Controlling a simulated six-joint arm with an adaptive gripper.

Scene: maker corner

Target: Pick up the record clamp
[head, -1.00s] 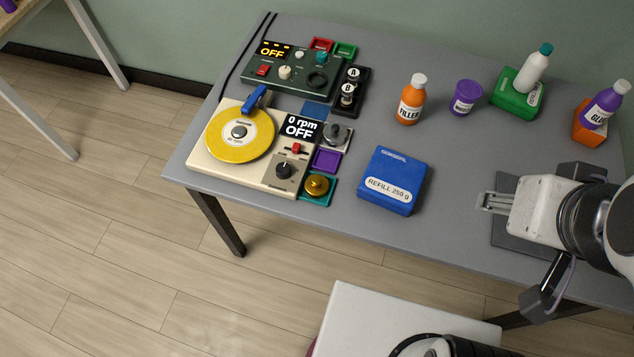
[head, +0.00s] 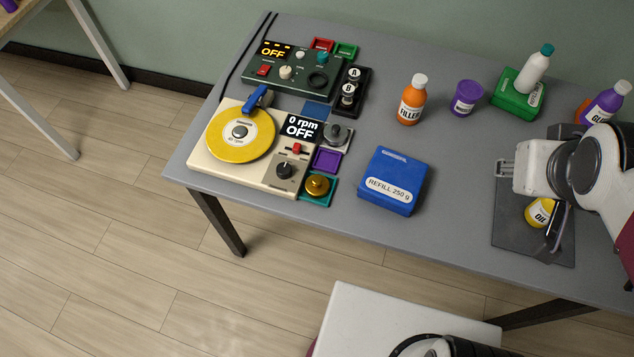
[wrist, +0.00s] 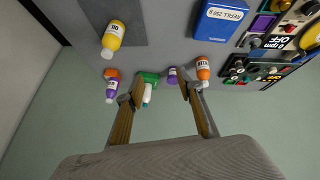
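No label marks the record clamp. Two small knobbed pieces could be it: a grey one (head: 337,133) on a pale pad and a gold one (head: 317,184) in a teal tray, both right of the record player. The record player (head: 207,170) carries a yellow record (head: 226,150) with a dark grey piece (head: 239,131) at its centre. My gripper (head: 503,168) is at the right of the table, far from these pieces. In the wrist view my gripper (wrist: 163,92) has its fingers spread with nothing between them.
A blue refill box (head: 396,175) stands between my gripper and the record player. Behind are an orange filler bottle (head: 411,103), a purple tub (head: 466,98) and a green box (head: 517,98) with a white bottle. A yellow oil bottle (head: 540,211) is on the dark mat (head: 510,233).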

